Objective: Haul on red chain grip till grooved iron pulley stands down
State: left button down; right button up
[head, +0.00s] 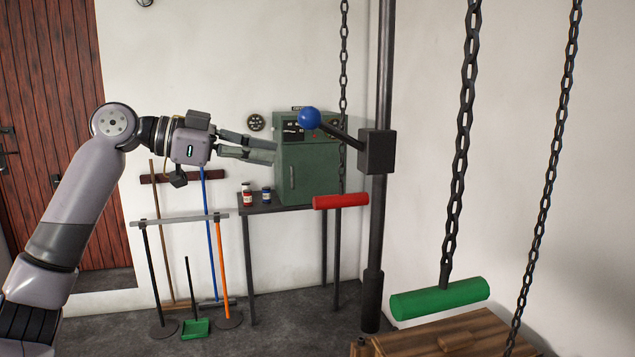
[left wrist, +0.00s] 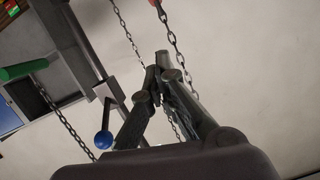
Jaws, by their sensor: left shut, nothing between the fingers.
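The red chain grip (head: 340,202) is a short horizontal bar on a dark hanging chain (head: 344,60), in the middle of the head view. A bit of red (left wrist: 157,2) at a chain shows at the top edge of the left wrist view. My left gripper (head: 262,147) is shut and empty, up and to the left of the red grip and apart from it. Its fingers (left wrist: 158,72) also show close together in the left wrist view. My right gripper is not in view. I cannot make out the grooved iron pulley in either view.
A green grip (head: 440,298) hangs on another chain at the right. A blue-knobbed lever (head: 309,118) sticks out from a dark pole (head: 384,60). A green cabinet (head: 306,172) and small jars stand on a table behind. Brooms lean at the left; a wooden crate (head: 410,340) is low right.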

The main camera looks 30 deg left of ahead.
pick_arm(q)
jog(key=p, duration=0.6)
send_over(315, 203)
jog(key=f, duration=0.2)
jog(key=shift+f, duration=2.15)
jog(key=shift+f, duration=0.15)
notch_tip(315, 203, down, 27)
jog(key=b, duration=2.3)
jog(key=shift+b, duration=0.35)
jog(key=shift+d+r, duration=0.1)
jog(key=shift+r, duration=0.15)
